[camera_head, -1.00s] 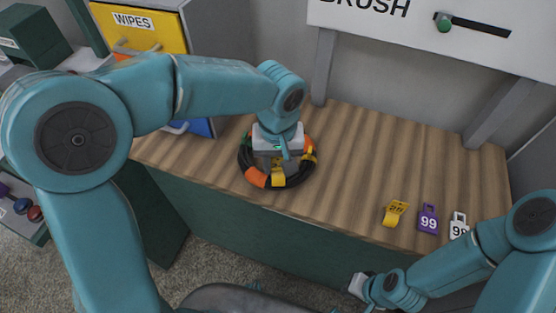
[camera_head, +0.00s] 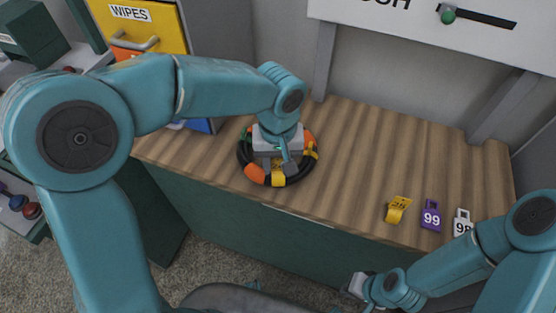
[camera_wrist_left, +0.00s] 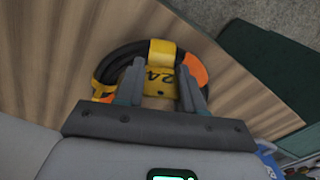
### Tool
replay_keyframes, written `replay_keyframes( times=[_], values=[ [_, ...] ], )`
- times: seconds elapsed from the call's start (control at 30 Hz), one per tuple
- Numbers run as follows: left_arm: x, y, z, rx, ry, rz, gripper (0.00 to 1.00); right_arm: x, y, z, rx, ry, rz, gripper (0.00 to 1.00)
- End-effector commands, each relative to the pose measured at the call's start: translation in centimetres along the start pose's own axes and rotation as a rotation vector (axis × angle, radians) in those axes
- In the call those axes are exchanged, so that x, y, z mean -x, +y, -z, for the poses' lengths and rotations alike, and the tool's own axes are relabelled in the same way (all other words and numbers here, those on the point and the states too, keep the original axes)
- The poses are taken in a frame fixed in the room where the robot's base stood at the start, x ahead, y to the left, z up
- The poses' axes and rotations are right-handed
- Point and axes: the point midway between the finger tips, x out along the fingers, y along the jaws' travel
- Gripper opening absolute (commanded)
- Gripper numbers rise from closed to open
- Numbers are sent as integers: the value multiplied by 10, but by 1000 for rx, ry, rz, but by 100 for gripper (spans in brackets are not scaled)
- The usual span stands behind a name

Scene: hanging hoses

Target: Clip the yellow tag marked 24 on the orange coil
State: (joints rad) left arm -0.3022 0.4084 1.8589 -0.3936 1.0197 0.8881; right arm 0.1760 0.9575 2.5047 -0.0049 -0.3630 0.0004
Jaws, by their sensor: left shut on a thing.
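The coil (camera_head: 246,170) is a black ring with orange, yellow and green bands, lying on the wooden bench top. My left gripper (camera_head: 278,165) is over the coil from above. In the left wrist view its fingers (camera_wrist_left: 162,90) are closed on a yellow tag (camera_wrist_left: 158,77) reading 24, which lies at the coil's ring beside a yellow band. I cannot tell whether the tag is clipped around the ring. Another yellow tag (camera_head: 397,209) lies on the bench to the right, its number hard to read. My right gripper (camera_head: 357,285) is low in front of the bench; its fingertips are unclear.
A purple tag marked 99 (camera_head: 431,216) and a white tag (camera_head: 462,223) lie near the bench's right front, the white one partly hidden by my right arm. A yellow drawer labelled WIPES (camera_head: 150,30) stands at the back left. The bench middle (camera_head: 370,150) is clear.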

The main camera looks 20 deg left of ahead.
Motion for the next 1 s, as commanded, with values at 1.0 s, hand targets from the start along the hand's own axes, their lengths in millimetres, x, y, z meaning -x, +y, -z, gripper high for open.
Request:
replay_keyframes(
  times=[1.0],
  values=[
    [-11, 0, 0, 0, 0, 0, 7, -9, 3, 0, 0, 0, 0, 0]
  ],
)
